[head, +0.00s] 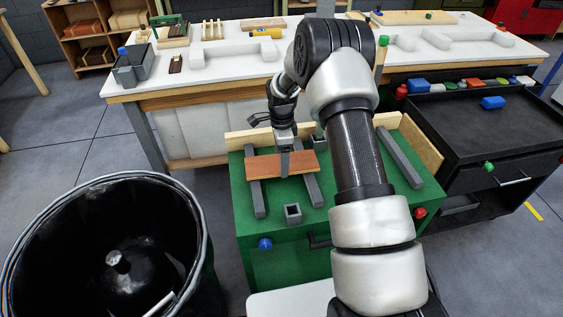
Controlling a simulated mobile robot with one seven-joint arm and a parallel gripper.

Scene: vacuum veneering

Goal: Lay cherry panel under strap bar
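The cherry panel (265,169) is a reddish-brown board. It overlaps two grey bars, the left bar (259,200) and the middle bar (313,188), on the green bench top. In this view it lies over both bars; I cannot tell whether it touches them or is held just above. My gripper (284,164) points down at the panel's middle, and a grey finger shows in front of the wood. The other finger is hidden, so its grip is unclear. A third grey bar (398,158) lies at the right. I cannot tell which bar is the strap bar.
A small square grey tube (292,213) stands near the bench's front. Pale wooden rails (415,147) edge its back and right. A black drum (105,245) stands at left, a black tool cart (485,130) at right. A white-topped worktable (210,65) is behind.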

